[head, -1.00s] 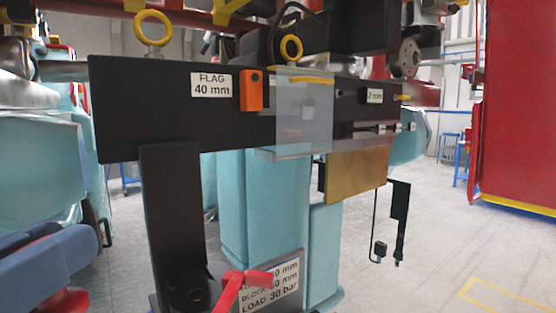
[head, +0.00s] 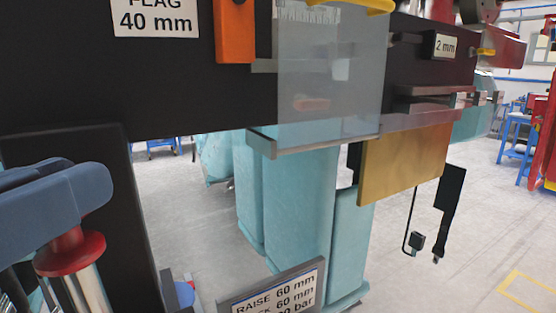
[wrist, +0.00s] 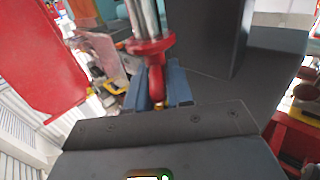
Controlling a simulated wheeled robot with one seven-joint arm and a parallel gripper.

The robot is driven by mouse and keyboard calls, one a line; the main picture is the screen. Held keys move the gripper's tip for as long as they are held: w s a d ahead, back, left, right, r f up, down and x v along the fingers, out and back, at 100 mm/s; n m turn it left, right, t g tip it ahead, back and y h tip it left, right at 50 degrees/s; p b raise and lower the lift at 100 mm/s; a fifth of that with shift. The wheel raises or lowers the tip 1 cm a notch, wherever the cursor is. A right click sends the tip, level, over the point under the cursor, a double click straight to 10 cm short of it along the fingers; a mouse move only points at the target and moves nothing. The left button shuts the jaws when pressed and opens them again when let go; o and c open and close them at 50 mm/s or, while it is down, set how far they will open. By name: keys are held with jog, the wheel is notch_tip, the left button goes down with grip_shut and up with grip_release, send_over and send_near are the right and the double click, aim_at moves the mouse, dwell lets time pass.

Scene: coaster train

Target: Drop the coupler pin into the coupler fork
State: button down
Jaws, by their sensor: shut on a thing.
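The coupler pin has a red collar and a silver shaft. In the head view it (head: 70,252) is at the lower left, its shaft running down out of the picture. My blue-jawed gripper (head: 82,208) is above the collar. In the wrist view the pin (wrist: 151,46) has its red grip between the blue jaws of my gripper (wrist: 158,80), which are shut on it. The shaft points away from the jaws. I cannot make out the coupler fork in either view.
A dark beam (head: 160,90) with a clear panel (head: 325,70) and a brass plate (head: 405,165) crosses the head view. A dark post (head: 85,185) stands behind the gripper. A signed plate (head: 280,290) is low in the middle. Open floor (head: 440,280) lies right.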

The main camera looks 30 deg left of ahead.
jog(key=shift+d, duration=0.1)
jog(key=shift+s+f+b, duration=0.1)
jog(key=shift+f+b, duration=0.85)
jog(key=shift+b, duration=0.05)
jog(key=shift+f+b, duration=4.7)
jog(key=shift+f, duration=1.25)
jog(key=c, duration=0.9)
grip_release()
jog(key=shift+s, duration=0.1)
jog(key=v, duration=0.7)
jog(key=shift+s, duration=0.3)
